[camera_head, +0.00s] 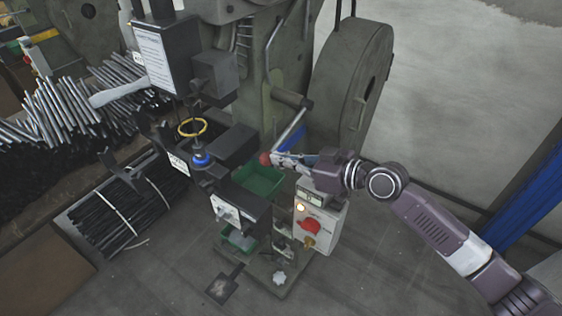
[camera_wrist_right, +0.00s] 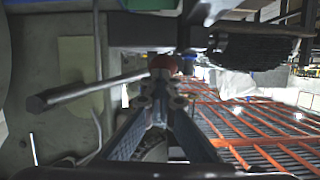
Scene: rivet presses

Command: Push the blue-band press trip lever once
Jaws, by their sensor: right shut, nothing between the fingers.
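The blue-band press stands in the middle of the head view, with a blue ring (camera_head: 201,159) on its ram. A grey trip lever (camera_head: 289,131) slants down from a crossbar on the press and ends in a red knob (camera_head: 265,159). My right gripper (camera_head: 277,158) is shut and empty, its tips right beside the knob. In the right wrist view the knob (camera_wrist_right: 164,63) is just beyond the closed fingertips (camera_wrist_right: 160,88); I cannot tell whether they touch. The lever rod (camera_wrist_right: 88,90) runs to the left there. My left gripper is not seen.
A control box (camera_head: 318,222) with a red knob stands below my right gripper. A green bin (camera_head: 262,183) sits behind the press's front block. A large flywheel (camera_head: 350,85) stands behind. Metal rods (camera_head: 65,108) are piled at left, with black rods (camera_head: 118,215) in a tray.

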